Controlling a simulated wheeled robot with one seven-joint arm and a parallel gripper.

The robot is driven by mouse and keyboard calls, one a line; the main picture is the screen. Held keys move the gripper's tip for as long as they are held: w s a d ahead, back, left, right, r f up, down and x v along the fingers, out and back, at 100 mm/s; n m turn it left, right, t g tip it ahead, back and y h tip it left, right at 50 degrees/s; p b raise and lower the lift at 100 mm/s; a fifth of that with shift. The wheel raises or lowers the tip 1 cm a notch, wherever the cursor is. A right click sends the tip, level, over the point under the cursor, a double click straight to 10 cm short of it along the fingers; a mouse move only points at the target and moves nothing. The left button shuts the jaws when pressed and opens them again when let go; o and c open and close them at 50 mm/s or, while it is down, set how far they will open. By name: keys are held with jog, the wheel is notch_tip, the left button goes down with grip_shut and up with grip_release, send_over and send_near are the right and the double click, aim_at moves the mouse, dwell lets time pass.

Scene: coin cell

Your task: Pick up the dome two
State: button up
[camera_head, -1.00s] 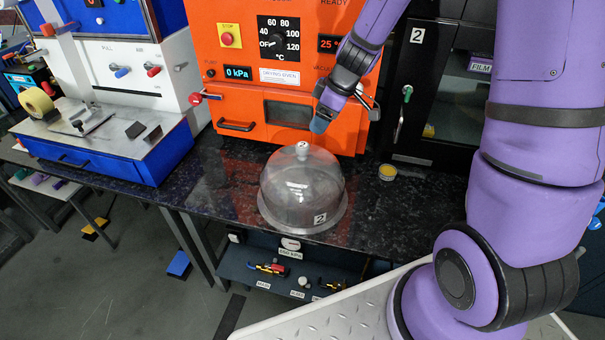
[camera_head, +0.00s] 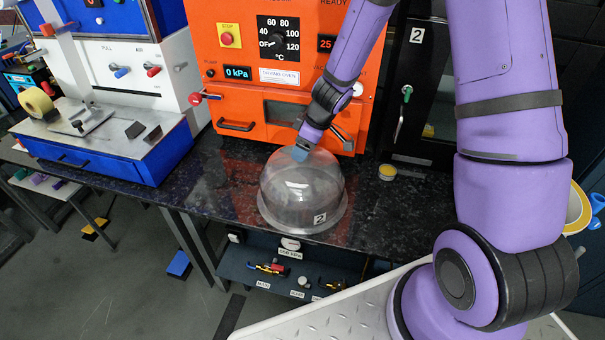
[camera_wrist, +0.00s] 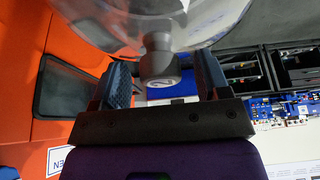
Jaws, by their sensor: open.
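The clear dome marked 2 (camera_head: 300,192) stands upright on the dark speckled bench, in front of the orange oven. My gripper (camera_head: 300,150) is at the top of the dome in the head view and covers its knob there. In the wrist view, the dome's dark knob (camera_wrist: 158,62) sits between the two open fingers of my gripper (camera_wrist: 160,85), with a gap visible on each side. The clear dome wall fills the top of the wrist view.
The orange drying oven (camera_head: 225,103) stands right behind the dome. A small yellow-topped tin (camera_head: 387,172) is on the bench to the right. A blue and white machine (camera_head: 100,150) is at the left. The bench front edge lies close before the dome.

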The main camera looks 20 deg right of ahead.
jog(key=shift+a+f, duration=0.1)
jog(key=shift+f, duration=0.1)
jog(key=shift+c, duration=0.4)
grip_shut()
notch_tip(320, 180, up, 9)
jog(key=shift+w+r, duration=0.1)
jog(key=shift+r, duration=0.45)
